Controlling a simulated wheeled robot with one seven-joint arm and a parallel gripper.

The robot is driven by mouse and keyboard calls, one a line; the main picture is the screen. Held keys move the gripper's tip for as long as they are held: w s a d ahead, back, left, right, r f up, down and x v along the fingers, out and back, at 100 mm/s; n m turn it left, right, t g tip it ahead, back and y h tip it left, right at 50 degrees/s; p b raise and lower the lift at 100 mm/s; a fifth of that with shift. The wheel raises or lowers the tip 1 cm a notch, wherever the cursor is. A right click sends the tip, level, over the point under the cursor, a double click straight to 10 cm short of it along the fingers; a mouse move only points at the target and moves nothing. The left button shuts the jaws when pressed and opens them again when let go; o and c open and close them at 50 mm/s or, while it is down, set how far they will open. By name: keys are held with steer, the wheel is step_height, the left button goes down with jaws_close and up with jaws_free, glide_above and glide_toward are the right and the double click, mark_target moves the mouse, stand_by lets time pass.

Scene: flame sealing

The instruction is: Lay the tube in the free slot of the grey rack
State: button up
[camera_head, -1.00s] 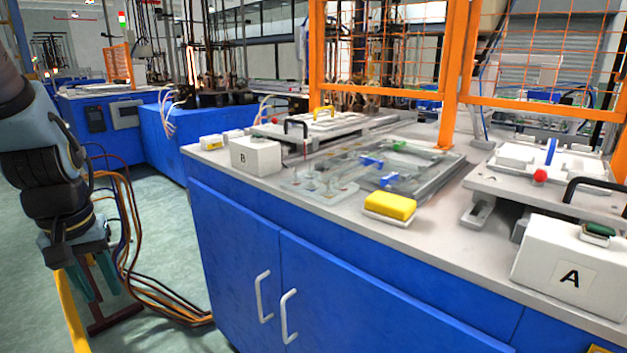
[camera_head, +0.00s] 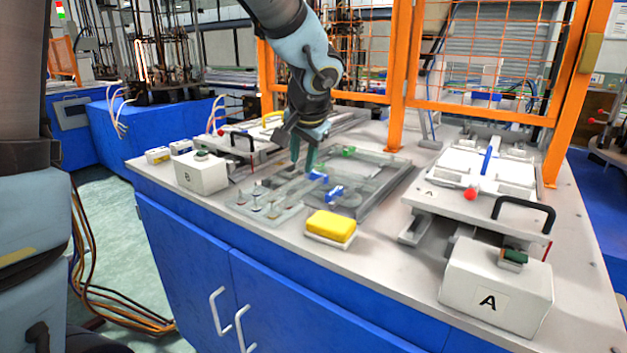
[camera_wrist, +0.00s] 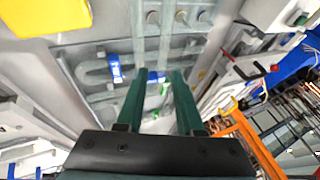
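A grey tray-like rack (camera_head: 385,185) lies in the middle of the bench, with blue clips (camera_head: 335,193) and a green clip (camera_head: 348,151) on it. My gripper (camera_head: 303,165) points down above the rack's left part. In the wrist view my gripper (camera_wrist: 159,72) is open, its two green fingers apart with no object clearly between them. A blue clip (camera_wrist: 115,68) lies left of the fingers, and a green one (camera_wrist: 163,88) shows between them, farther off. Clear strips run up the picture beyond the fingertips. I cannot tell which clear shape is the tube or which slot is free.
A clear plate with several pegs (camera_head: 270,203) lies at the bench front. A yellow sponge (camera_head: 331,226) is right of it. White box B (camera_head: 201,173) stands left and white box A (camera_head: 497,287) right. A press with a black handle (camera_head: 475,180) and an orange fence (camera_head: 400,75) stand near.

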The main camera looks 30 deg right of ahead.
mark_target(298, 179)
steer(key=x, duration=0.2)
steer(key=p+x, duration=0.1)
steer(key=x, duration=0.4)
steer(key=shift+w+a+f, duration=0.2)
steer(key=shift+w+f, duration=0.05)
jaws_close()
stand_by(0.3)
